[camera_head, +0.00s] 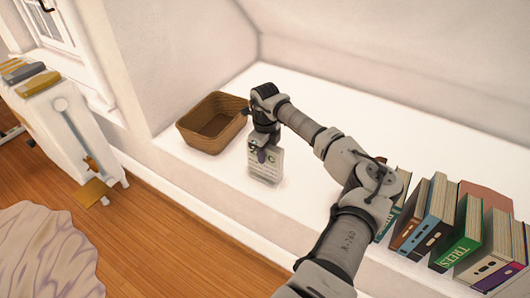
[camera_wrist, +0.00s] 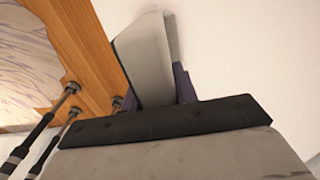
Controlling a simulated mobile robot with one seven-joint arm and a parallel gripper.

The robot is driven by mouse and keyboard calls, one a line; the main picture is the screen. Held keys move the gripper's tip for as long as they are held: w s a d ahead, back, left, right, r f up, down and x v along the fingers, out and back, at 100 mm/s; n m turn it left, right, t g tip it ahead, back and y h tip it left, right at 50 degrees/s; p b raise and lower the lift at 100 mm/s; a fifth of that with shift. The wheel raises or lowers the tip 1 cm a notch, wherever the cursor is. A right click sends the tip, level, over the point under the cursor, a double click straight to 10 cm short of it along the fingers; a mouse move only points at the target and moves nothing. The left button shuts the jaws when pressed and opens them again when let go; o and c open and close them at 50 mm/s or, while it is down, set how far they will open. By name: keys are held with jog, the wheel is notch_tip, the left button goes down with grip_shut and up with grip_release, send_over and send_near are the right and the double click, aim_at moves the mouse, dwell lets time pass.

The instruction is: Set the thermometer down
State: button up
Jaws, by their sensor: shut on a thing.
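In the wrist view the thermometer (camera_wrist: 143,55) shows as a grey slab between the fingers of my gripper (camera_wrist: 160,88). The fingers hide part of its top.
An empty brown basket (camera_head: 213,122) stands on the ledge just left of the thermometer. A row of books (camera_head: 455,230) stands at the right. The ledge's front edge drops to a wooden floor (camera_head: 150,230). The ledge is bare behind my arm.

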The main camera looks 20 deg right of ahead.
jog(key=shift+f, duration=0.2)
jog(key=o, duration=1.1)
jog(key=shift+r, duration=0.15)
notch_tip(320, 180, up, 12)
jog(key=shift+r, duration=0.1)
